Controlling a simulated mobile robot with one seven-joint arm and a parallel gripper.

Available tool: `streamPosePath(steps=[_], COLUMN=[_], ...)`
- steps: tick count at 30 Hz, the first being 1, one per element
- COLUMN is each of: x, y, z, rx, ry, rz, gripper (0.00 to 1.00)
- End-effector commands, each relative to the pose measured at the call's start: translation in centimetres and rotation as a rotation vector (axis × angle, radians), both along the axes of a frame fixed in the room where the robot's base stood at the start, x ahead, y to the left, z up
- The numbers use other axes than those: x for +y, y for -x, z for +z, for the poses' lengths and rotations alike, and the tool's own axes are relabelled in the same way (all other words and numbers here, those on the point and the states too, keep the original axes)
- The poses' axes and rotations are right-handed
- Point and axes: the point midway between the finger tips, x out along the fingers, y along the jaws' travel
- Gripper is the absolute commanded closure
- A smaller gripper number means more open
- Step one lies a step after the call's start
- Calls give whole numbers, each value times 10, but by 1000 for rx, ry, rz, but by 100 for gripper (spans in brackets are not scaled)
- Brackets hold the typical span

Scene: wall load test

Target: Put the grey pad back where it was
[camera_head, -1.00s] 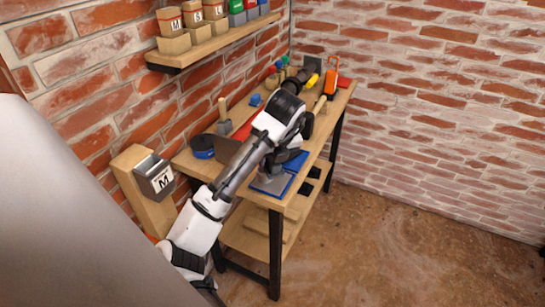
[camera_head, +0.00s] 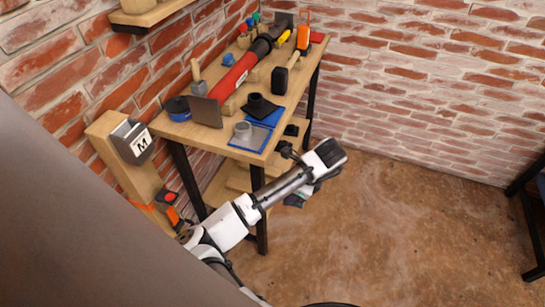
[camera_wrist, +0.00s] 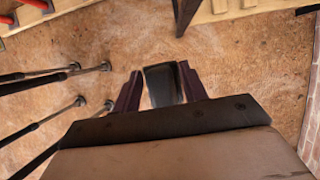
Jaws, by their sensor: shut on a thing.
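My gripper (camera_wrist: 158,92) is shut on a dark grey slab (camera_wrist: 163,84), which I take to be the grey pad. The slab stands between the two dark fingers in the wrist view. In the head view my gripper (camera_head: 296,196) hangs beside the front right leg of the workbench (camera_head: 207,136), below the top and above the brown floor; the pad is too small to make out there. Two blue trays lie on the bench top. The near blue tray (camera_head: 236,146) bears a grey cylinder-like piece (camera_head: 243,131); the far blue tray (camera_head: 271,119) bears a black flanged piece (camera_head: 260,104).
A red tube (camera_head: 235,76), a black-headed mallet (camera_head: 279,80) and a dark upright plate (camera_head: 206,111) crowd the bench. Bench leg (camera_wrist: 184,14) is close ahead in the wrist view.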

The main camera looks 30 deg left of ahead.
Motion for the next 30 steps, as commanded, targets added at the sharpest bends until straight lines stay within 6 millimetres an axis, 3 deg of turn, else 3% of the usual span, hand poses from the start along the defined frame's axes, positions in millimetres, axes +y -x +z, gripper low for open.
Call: streamPosePath(steps=[3, 15, 24, 26, 30], x=[-48, -186, -238, -247, -249], y=[1, 8, 6, 7, 4], z=[-60, -242, -315, -326, -326], rx=[10, 12, 0, -1, -3], ry=[9, -3, -6, -6, 3], rz=[214, 958, 1267, 1311, 1324], gripper=[75, 75, 75, 75, 75])
